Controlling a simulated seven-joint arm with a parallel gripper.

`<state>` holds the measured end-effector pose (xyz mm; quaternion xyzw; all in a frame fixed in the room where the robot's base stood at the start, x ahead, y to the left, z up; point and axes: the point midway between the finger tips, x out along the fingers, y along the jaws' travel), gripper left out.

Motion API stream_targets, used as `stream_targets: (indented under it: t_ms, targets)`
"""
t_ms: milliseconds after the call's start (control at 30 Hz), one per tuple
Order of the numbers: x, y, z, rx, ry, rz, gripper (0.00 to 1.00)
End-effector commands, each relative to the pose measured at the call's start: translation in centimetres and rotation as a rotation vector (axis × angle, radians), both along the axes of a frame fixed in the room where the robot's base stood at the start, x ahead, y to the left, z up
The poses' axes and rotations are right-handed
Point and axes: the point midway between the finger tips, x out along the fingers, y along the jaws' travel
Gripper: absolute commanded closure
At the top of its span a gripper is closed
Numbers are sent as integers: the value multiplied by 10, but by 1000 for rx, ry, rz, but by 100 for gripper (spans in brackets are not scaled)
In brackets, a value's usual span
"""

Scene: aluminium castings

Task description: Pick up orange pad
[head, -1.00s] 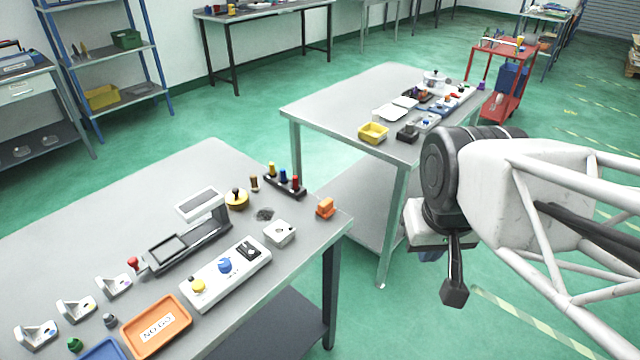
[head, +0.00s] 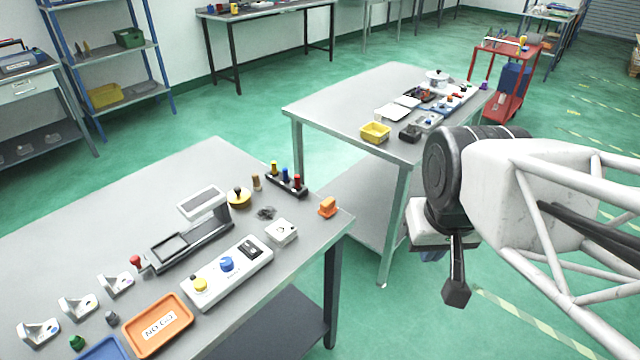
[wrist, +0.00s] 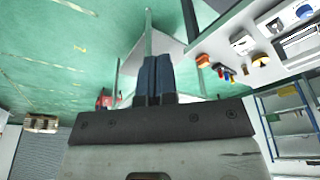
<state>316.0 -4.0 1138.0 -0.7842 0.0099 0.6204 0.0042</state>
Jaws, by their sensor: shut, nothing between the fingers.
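The orange pad (head: 327,207) is a small block lying on the near table, close to its right corner. It also shows in the wrist view (wrist: 203,61), to the right of the fingers. My gripper (head: 456,293) hangs over the floor in the head view, to the right of the near table and well apart from the pad. In the wrist view my gripper (wrist: 155,60) has its two dark fingers together, with nothing between them.
Near the pad on the near table (head: 100,218) are a white box (head: 281,231), a rack of coloured plugs (head: 287,180) and a control panel (head: 228,272). An orange tray (head: 186,346) lies at the front. A second table (head: 335,106) stands behind. The table corner beside the pad is clear.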

Motion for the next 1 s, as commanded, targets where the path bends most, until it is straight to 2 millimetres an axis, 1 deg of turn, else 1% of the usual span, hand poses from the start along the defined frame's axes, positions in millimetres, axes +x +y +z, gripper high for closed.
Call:
stream_targets:
  t_ms: [333, 367, 800, 900, 1000]
  targets:
    - [0, 0, 0, 0, 0, 0, 100]
    - [0, 0, 0, 0, 0, 0, 98]
    - [0, 0, 0, 0, 0, 0, 31]
    - [0, 0, 0, 0, 0, 0, 17]
    - [0, 0, 0, 0, 0, 0, 17]
